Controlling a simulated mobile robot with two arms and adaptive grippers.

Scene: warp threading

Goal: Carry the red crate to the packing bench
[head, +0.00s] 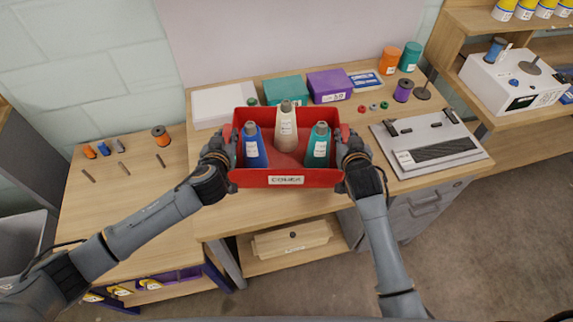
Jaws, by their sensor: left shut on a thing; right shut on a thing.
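The red crate (249,179) is in the middle of the head view, held level over the front part of a wooden bench (216,222). It holds a blue cone (254,148), a cream cone (286,130) and a teal cone (318,148), all upright. My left gripper (227,152) is shut on the crate's left side. My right gripper (345,150) is shut on its right side. The fingertips are partly hidden at the crate walls. I cannot tell how high the crate is above the bench. No label shows which surface is the packing bench.
Behind the crate stand a teal box (286,89), a purple box (330,86) and a white box (218,105). A grey device (430,142) lies to the right. Small spools and tools lie on the left table (110,205). A shelf with a white machine (513,80) stands far right.

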